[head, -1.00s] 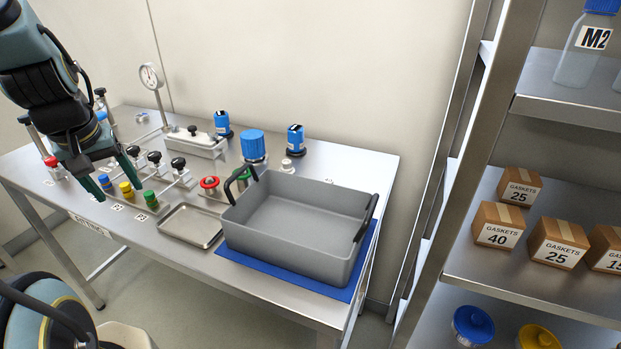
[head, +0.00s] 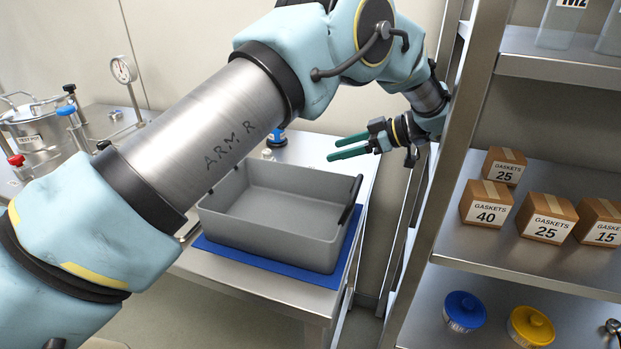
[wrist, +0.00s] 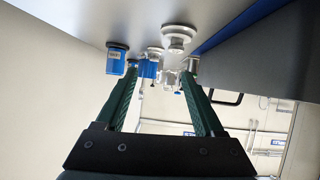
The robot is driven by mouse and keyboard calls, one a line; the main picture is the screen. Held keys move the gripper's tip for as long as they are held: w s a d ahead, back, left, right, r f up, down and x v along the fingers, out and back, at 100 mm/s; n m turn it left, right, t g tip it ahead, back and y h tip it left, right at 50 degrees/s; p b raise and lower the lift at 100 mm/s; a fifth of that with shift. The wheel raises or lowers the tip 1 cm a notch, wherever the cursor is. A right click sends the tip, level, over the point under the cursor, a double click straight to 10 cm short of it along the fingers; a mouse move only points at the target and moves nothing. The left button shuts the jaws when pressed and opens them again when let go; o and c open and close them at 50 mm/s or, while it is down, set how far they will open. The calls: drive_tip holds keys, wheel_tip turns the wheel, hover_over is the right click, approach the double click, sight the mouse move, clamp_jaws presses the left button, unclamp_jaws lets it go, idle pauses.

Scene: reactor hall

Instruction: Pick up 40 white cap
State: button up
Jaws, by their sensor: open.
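A small whitish capped fitting (head: 267,154) stands on the bench behind the grey tub, beside a blue-topped device (head: 277,138). No number is readable on it, so I cannot tell whether it is the 40 white cap. My gripper (head: 333,147) is open and empty, right of the fitting above the tub's far right side, its green fingers pointing left. In the wrist view the bench appears upside down. A pale round-flanged piece (wrist: 178,36) shows beyond and above the fingertips (wrist: 160,72), apart from them, with a blue labelled device (wrist: 117,59) to its left.
The empty grey tub (head: 222,207) with black handles sits on a blue mat (head: 245,259). A steel shelf rack (head: 520,250) with gasket boxes (head: 547,219) stands close right of my gripper. A pressure gauge (head: 123,69) and steel pot (head: 35,130) are at left.

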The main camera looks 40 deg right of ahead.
sight(314, 167)
drive_tip(key=shift+s+f, duration=0.2)
drive_tip(key=shift+s, duration=0.4)
drive_tip(key=shift+s+f, duration=0.2)
drive_tip(key=shift+s, duration=0.35)
drive_tip(key=shift+a+f+g, duration=0.1)
drive_tip(key=shift+a+g, duration=0.15)
drive_tip(key=shift+g, duration=0.05)
drive_tip(key=p+x, duration=0.2)
drive_tip(key=x, duration=0.2)
drive_tip(key=shift+w+a+f, duration=0.2)
drive_tip(key=shift+w+a, duration=0.05)
drive_tip(key=p+x, duration=0.1)
drive_tip(key=x, duration=0.1)
drive_tip(key=p+x, duration=0.2)
drive_tip(key=x, duration=0.1)
drive_tip(key=shift+a+r, duration=0.15)
drive_tip(key=shift+a, duration=0.1)
drive_tip(key=shift+a+f, duration=0.1)
drive_tip(key=shift+f, duration=0.15)
clamp_jaws()
